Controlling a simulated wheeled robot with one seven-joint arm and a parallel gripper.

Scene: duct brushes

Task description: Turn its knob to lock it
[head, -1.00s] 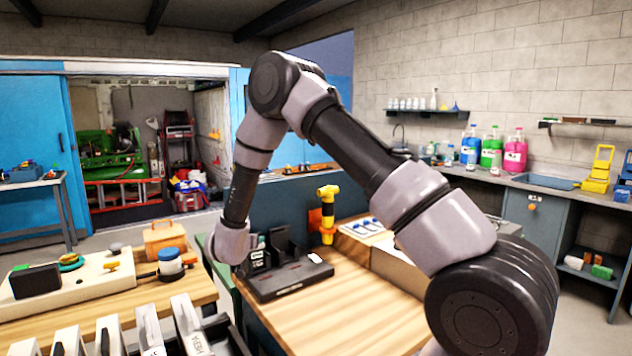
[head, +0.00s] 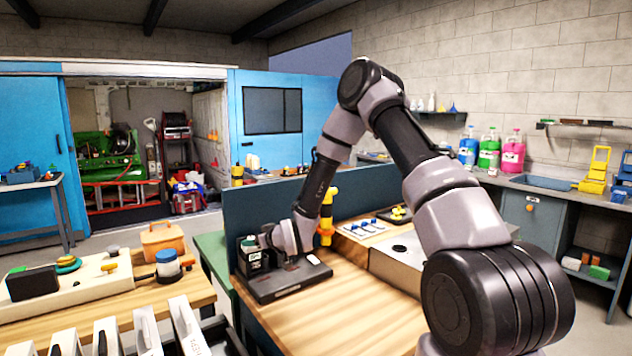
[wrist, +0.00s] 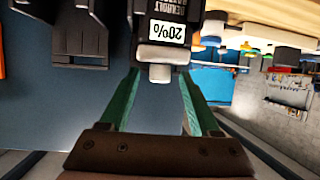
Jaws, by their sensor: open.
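A black device with a white "20%" label (wrist: 168,27) shows upside down at the top of the wrist view. A light grey knob (wrist: 160,72) projects from its near end. My gripper (wrist: 158,78) is open, with its green fingers on either side of the knob; I cannot tell whether they touch it. In the head view a black unit with a pale label (head: 254,252) stands at the left of a black base (head: 290,282) on the wooden bench. The end of my arm is over that base and hides part of it; the fingers are not clear there.
A dark partition (head: 262,205) rises behind the bench. A yellow tool (head: 327,212) stands upright just right of my wrist. A grey box (head: 397,262) is farther right. The front of the wooden bench top (head: 350,315) is clear.

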